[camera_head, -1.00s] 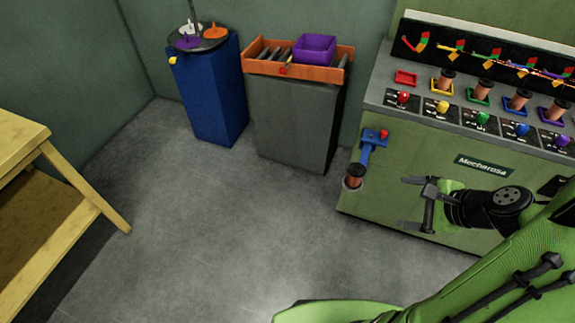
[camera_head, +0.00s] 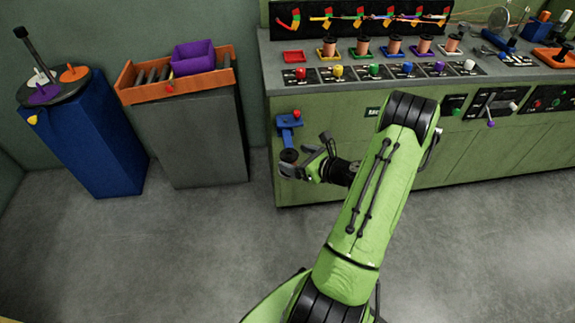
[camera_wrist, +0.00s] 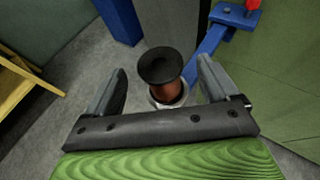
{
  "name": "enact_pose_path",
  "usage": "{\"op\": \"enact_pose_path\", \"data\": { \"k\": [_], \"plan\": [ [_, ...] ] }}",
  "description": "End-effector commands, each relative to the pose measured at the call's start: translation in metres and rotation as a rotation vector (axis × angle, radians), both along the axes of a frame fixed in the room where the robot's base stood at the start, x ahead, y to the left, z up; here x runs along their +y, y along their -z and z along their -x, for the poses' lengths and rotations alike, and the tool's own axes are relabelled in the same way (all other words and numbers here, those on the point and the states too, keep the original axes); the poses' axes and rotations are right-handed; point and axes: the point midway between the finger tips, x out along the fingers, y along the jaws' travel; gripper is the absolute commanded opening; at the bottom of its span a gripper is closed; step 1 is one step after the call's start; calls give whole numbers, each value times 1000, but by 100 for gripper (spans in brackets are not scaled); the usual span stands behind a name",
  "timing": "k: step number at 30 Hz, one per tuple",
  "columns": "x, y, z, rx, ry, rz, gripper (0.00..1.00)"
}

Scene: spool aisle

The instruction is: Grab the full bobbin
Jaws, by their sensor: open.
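A bobbin with copper-coloured winding and a black flange (camera_head: 289,156) stands in a small pale cup on a blue bracket (camera_head: 288,123) at the front left of the green machine. In the wrist view the bobbin (camera_wrist: 163,68) shows between the two fingers, near their tips. My gripper (camera_head: 306,155) is open beside the bobbin, and it also shows in the wrist view (camera_wrist: 162,82). Clear gaps show on both sides of the bobbin, and I see no contact. The head view partly hides the cup behind a finger.
Several similar bobbins (camera_head: 364,47) stand on coloured square holders on the machine top; the red holder (camera_head: 293,56) is empty. An orange tray (camera_head: 135,91) with a purple bin (camera_head: 193,57) sits on a grey cabinet (camera_head: 200,140). A blue pedestal (camera_head: 95,150) stands left. The floor in front is clear.

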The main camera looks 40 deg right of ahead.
Motion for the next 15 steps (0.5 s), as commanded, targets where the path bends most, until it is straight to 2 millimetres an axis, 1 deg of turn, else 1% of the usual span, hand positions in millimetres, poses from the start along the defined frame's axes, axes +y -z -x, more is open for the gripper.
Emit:
{"op": "enact_pose_path", "data": {
  "k": [2, 6, 9, 11, 15],
  "plan": [
    [2, 5, -9, -1, -5, 2, 88],
    [4, 17, -34, -2, -7, 3, 88],
    [4, 21, -47, -1, -5, 3, 88],
    [4, 22, -50, -1, -3, 2, 88],
    [4, 21, -50, -1, -2, 1, 88]
  ]
}}
